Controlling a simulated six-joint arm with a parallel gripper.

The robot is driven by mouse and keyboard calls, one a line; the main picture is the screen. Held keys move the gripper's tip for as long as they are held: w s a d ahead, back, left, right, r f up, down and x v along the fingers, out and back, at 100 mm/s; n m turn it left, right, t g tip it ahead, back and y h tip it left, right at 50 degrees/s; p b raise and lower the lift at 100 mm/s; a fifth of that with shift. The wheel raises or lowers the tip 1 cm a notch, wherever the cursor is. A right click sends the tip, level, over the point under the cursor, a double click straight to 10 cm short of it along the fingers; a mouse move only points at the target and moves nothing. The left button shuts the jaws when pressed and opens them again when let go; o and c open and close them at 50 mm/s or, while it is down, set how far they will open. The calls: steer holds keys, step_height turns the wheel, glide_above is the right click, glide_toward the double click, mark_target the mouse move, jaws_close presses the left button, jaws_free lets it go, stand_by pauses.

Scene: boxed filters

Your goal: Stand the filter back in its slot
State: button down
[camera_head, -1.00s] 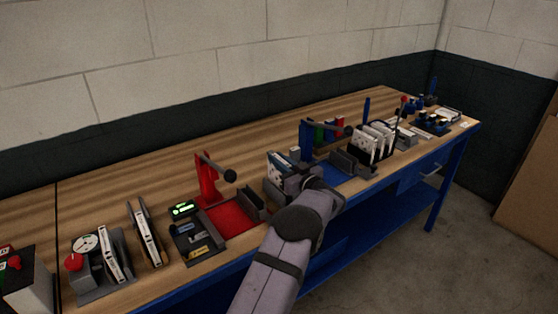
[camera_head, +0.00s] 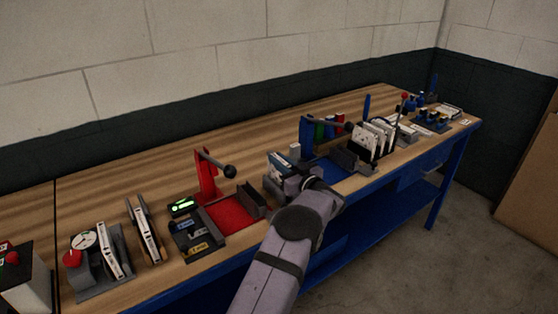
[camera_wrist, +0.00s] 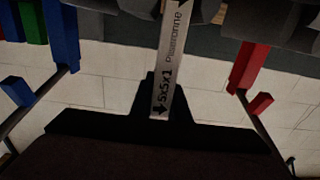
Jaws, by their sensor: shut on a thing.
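My gripper (camera_head: 290,178) is low over the middle of the bench, between the red and blue stations. It is shut on a filter (camera_head: 281,161), a thin panel with a white and blue face. In the wrist view the filter's narrow pale edge (camera_wrist: 172,70) shows, printed "5x5x1" with an arrow. Grey and dark parts surround the filter low at the bench. My gripper and arm hide its lower end, so I cannot tell whether it is in a slot. A dark rack (camera_head: 352,160) to the right holds several white filters (camera_head: 374,138) upright.
A red lever post (camera_head: 207,178) with a red plate (camera_head: 230,213) stands left. A blue post (camera_head: 306,137) and blue plate (camera_head: 330,174) stand right, close by. A dark tray (camera_head: 195,240) and a gauge stand (camera_head: 85,270) are further left.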

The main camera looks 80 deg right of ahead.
steer(key=shift+f+b, duration=0.9)
steer(key=shift+f, duration=0.5)
stand_by(0.5)
steer(key=c, duration=1.6)
jaws_free()
steer(key=shift+r+b, duration=0.9)
steer(key=shift+r, duration=4.15)
